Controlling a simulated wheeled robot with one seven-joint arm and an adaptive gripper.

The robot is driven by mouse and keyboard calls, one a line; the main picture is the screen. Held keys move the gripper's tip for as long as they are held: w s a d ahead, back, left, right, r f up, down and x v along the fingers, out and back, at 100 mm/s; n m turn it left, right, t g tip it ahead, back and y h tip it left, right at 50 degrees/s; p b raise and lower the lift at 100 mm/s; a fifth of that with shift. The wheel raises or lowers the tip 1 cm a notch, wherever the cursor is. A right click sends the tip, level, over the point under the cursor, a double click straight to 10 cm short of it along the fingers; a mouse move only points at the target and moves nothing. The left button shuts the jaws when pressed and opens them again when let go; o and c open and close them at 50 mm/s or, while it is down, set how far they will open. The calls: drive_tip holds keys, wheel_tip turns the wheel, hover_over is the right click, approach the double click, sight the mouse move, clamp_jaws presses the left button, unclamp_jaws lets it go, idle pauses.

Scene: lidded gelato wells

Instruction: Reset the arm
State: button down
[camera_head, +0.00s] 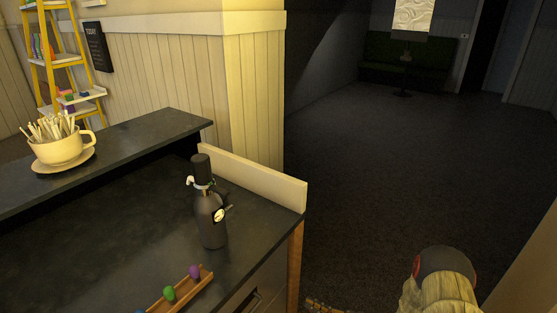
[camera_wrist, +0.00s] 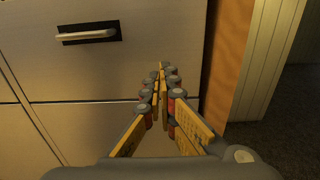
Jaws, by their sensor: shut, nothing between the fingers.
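My gripper (camera_wrist: 159,75) shows in the wrist view with its two yellow-padded fingers brought together at the tips. It is shut and nothing shows between the fingers. It points toward a pale cabinet front (camera_wrist: 130,72) with a drawer handle (camera_wrist: 86,35) at the upper left. I cannot tell how far the fingertips are from the cabinet. In the head view part of my arm shows at the lower right, beside the counter, and my gripper is not visible there.
The dark counter (camera_head: 130,235) holds a black bottle (camera_head: 211,222) with a gauge and a wooden tray (camera_head: 205,283) with small coloured pieces. A cup of sticks (camera_head: 60,149) stands on the raised ledge (camera_head: 140,137). The dark floor (camera_head: 390,170) to the right is open.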

drive_tip(key=s+a+f+n+g+y, duration=0.1)
drive_tip(key=s+a+n+g, duration=0.1)
drive_tip(key=s+g, duration=0.25)
drive_tip(key=s+a+n+g, duration=0.3)
drive_tip(key=s, duration=0.3)
drive_tip(key=s+d+r+n+g+h, duration=0.3)
drive_tip(key=s+r+n+g+h, duration=0.1)
drive_tip(key=s+r+n+g, duration=0.35)
drive_tip(key=s+d+r+n+t+h, duration=0.45)
drive_tip(key=d+r+n+h, duration=0.5)
drive_tip(key=r, duration=0.45)
wheel_tip(320, 180, up, 15)
drive_tip(key=s+a+n+t+h, duration=0.1)
drive_tip(key=s+n+t, duration=0.1)
drive_tip(key=t, duration=0.3)
drive_tip(key=shift+s+a+r+n+h, duration=0.15)
drive_tip(key=shift+s+a+n+h, duration=0.2)
drive_tip(key=shift+n, duration=0.35)
